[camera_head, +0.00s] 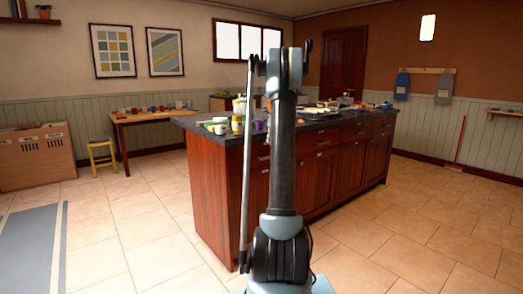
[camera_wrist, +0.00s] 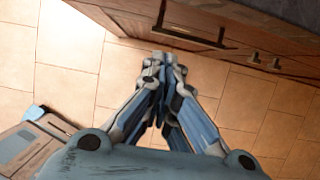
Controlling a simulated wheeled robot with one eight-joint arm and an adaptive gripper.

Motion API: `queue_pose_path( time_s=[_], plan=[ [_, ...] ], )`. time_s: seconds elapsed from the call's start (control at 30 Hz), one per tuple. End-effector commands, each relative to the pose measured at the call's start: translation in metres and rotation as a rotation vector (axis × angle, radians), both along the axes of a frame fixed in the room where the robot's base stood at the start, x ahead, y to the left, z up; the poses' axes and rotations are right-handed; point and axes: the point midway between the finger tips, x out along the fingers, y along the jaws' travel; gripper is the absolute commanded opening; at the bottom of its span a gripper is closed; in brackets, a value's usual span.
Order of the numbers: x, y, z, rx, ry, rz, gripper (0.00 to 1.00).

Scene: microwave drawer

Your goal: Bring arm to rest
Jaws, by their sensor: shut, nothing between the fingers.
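My gripper (camera_wrist: 161,62) shows in the wrist view with its fingertips together. It is shut and empty, pointing down over the tiled floor beside the wooden cabinet front (camera_wrist: 215,30). In the head view my arm stands upright in the middle of the picture, in front of the kitchen island (camera_head: 222,195). My gripper cannot be made out in the head view.
The island's dark worktop (camera_head: 340,120) carries several cups, jars and dishes. A wooden table (camera_head: 150,117) and a yellow stool (camera_head: 102,155) stand at the left by the wall. A red broom (camera_head: 460,140) leans at the right. Tiled floor is clear on both sides.

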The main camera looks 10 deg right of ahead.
Motion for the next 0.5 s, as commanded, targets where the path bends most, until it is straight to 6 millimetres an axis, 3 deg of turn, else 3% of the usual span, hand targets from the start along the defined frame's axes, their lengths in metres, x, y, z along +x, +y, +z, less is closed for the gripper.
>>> queue_pose_path(
  time_s=[0.17, 0.5],
  plan=[
    [-0.021, 0.015, 0.012, -0.035, -0.006, 0.087, 0.0],
    [-0.114, 0.073, 0.042, -0.183, -0.035, 0.484, 0.0]
  ],
)
